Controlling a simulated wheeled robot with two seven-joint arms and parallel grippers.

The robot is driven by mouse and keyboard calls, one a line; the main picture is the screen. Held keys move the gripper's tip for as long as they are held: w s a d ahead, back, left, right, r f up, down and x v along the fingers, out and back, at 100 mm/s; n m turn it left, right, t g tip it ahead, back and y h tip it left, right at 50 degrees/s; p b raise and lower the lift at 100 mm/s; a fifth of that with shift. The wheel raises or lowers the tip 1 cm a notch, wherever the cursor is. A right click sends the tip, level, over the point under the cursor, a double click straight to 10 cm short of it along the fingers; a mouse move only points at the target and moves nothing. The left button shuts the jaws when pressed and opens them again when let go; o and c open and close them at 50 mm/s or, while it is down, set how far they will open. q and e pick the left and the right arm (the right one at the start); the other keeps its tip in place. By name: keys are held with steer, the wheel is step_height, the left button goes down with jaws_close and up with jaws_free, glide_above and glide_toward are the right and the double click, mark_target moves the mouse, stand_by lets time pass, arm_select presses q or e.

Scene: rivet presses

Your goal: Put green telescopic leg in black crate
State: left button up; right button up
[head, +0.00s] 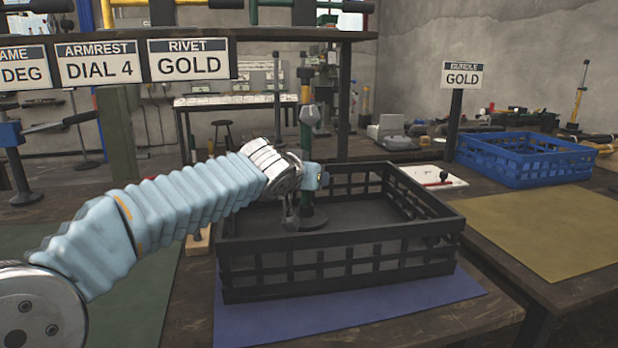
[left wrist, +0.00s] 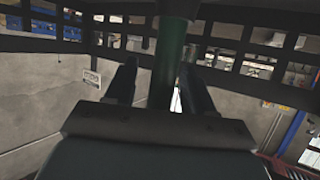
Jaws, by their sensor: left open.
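The green telescopic leg (head: 306,142) stands upright inside the black crate (head: 340,250), with its round dark base (head: 312,218) seemingly on the crate floor. My left arm reaches over the crate's left side to the leg. In the left wrist view my left gripper (left wrist: 158,66) is open, and the green leg (left wrist: 170,50) stands between its two fingers. A gap shows on the finger sides, though I cannot tell whether either finger touches the leg. In the head view my wrist hides part of the leg and the fingers. My right gripper is not in view.
The crate sits on a blue mat (head: 350,322) on the workbench. A blue crate (head: 530,160) and an olive mat (head: 545,230) lie on the right-hand table. A white board (head: 430,177) lies behind the black crate. A shelf with signs (head: 188,60) overhangs the left.

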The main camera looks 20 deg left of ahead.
arm_select(q)
steer(key=shift+r+p, duration=0.3)
steer(key=b+v, duration=0.1)
steer(key=v, duration=0.6)
steer(key=shift+s, duration=0.2)
